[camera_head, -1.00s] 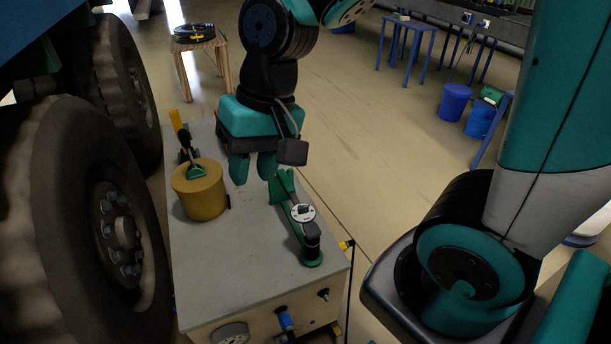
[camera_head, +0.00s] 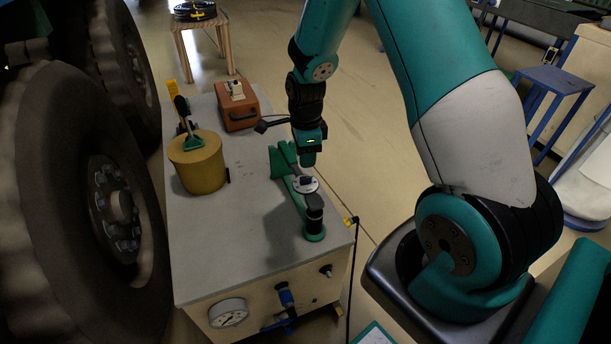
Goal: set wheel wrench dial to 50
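The wheel wrench (camera_head: 312,215) lies on the grey-topped cabinet, near its right edge, with a green body and a black end towards me. Its round white dial (camera_head: 304,184) faces up; its marks are too small to read. My gripper (camera_head: 307,163) points down just above and behind the dial. One finger shows beside the dial's far edge. I cannot tell whether it touches the dial, and the finger gap is hidden from this side.
A yellow-brown round tub (camera_head: 198,168) with a green-and-black tool on it stands left on the cabinet top (camera_head: 235,245). An orange-brown box (camera_head: 238,112) stands at the back. Large truck wheels (camera_head: 85,200) stand close on the left. The middle of the top is clear.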

